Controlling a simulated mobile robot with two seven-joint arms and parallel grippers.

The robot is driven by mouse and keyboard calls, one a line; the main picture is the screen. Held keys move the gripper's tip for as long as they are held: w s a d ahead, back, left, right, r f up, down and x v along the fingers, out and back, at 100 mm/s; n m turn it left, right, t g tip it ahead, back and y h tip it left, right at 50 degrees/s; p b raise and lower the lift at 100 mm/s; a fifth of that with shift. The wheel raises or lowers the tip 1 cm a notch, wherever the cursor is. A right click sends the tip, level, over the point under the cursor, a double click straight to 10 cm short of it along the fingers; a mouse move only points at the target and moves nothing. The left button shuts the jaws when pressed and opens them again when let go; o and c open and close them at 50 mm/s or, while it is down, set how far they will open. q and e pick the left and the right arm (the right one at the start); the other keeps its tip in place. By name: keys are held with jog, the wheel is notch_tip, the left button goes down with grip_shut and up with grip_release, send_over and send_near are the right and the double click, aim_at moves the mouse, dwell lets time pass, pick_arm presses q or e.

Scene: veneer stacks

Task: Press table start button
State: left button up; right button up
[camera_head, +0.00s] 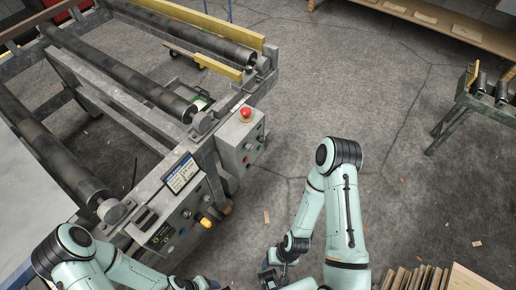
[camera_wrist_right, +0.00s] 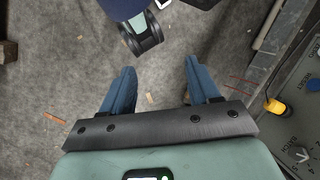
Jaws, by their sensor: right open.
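The roller table (camera_head: 125,100) fills the left of the head view. A grey control box (camera_head: 238,140) on its side carries a red mushroom button (camera_head: 246,113) and small buttons on its side face. Nearer me, a slanted control panel (camera_head: 165,232) has a yellow knob (camera_head: 206,222) and small dark controls. I cannot tell which control is the start button. My right gripper (camera_head: 276,272) is low in the head view, right of the panel and apart from it. Its blue fingers are apart and empty in the right wrist view (camera_wrist_right: 158,70). My left gripper (camera_head: 190,284) is partly cut off at the bottom edge.
In the right wrist view, the panel's edge and yellow knob (camera_wrist_right: 275,106) are at the right. Veneer sheets (camera_head: 425,278) stand at the bottom right, and a green stand (camera_head: 480,105) is at the right edge. The concrete floor between is mostly clear.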

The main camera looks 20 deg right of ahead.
dwell(0.4)
grip_shut()
dwell(1.6)
